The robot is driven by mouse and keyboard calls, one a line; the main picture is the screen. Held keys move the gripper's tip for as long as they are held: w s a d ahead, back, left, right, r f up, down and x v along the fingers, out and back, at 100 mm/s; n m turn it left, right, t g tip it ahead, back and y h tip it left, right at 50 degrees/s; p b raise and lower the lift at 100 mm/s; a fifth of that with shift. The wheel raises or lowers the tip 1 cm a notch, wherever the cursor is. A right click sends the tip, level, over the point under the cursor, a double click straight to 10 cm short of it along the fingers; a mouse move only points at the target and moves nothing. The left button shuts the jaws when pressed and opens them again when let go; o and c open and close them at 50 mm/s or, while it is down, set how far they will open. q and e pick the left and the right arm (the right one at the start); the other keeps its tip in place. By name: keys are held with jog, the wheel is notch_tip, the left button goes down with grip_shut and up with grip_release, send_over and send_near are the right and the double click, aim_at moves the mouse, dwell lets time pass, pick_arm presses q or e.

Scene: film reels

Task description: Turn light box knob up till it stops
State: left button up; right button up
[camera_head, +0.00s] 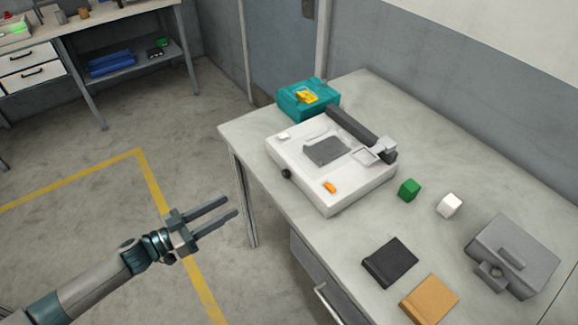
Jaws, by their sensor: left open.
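The light box (292,167) is a white, flat unit with a grey panel on top, near the left end of the table. Its dark round knob (286,174) is on the side face toward the lower left. My left gripper (232,206) is open and empty, with its two fingers pointing right. It is in front of the table's left edge, apart from the knob, which is up and to the right of it in the picture. My right gripper does not show.
An orange piece (329,187) lies on the light box. A teal box (309,99) stands behind it. A green cube (409,189), white cube (449,205), black block (390,262), tan block (430,299) and grey device (512,255) are on the table (490,180). A drawer handle juts out below.

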pick_arm(q)
jog(key=shift+d+r, duration=0.15)
jog(key=shift+r, duration=0.4)
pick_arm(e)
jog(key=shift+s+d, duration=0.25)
pick_arm(q)
jog(key=shift+s, duration=0.1)
jog(key=b, duration=0.2)
send_near(284, 175)
jog(key=x, duration=0.3)
jog(key=shift+d+f, duration=0.1)
jog(key=shift+d, duration=0.05)
jog(key=b+x, duration=0.1)
jog(key=x, duration=0.3)
jog(key=shift+w+d, duration=0.15)
jog(key=shift+w, duration=0.05)
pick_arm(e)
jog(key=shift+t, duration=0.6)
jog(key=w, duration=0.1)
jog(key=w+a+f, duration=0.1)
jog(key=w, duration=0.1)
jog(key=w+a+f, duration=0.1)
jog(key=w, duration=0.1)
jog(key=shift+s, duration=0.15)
